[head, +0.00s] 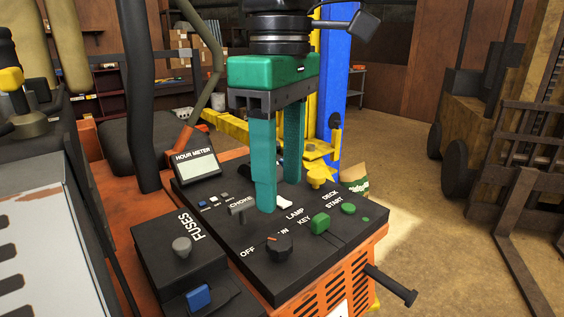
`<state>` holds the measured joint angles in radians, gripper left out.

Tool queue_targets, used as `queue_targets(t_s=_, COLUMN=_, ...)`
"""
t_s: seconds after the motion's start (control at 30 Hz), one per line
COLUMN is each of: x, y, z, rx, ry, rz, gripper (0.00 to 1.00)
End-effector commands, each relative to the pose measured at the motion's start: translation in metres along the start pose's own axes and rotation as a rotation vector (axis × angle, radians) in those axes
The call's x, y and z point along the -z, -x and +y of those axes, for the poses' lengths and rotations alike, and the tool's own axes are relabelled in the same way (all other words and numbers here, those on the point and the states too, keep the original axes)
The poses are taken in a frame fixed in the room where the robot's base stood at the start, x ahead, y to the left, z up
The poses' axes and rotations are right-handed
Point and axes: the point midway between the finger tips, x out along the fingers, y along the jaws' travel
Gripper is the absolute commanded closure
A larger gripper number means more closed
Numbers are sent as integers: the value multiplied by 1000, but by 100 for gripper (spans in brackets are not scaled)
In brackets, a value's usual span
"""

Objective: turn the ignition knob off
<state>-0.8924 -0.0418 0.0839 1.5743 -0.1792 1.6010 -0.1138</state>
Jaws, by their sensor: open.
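The ignition knob (280,246) is a round black knob with a small orange mark on its top, on the black control panel (225,235). OFF is printed to its left, and a partly covered label ending in "N" is beside it. The orange mark is on the knob's far left side; its exact setting is hard to tell. My gripper (279,197) points down over the panel with its two teal fingers apart and nothing between them. The nearer fingertip is behind the knob in the picture, near the choke and lamp controls, and apart from the knob.
A green key block (320,223), a green start button (348,208), a yellow knob (316,177) and a grey choke lever (238,206) stand close around. The fuse box (180,250) is at the left. A black lever (390,284) sticks out at the front right.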

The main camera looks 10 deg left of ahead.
Motion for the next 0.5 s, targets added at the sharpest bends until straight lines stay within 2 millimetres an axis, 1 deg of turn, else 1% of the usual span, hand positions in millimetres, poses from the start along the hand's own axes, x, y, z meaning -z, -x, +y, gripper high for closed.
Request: queue_targets(t_s=0.5, x=2, y=13, z=0, rx=3, ry=1, rz=0, gripper=51)
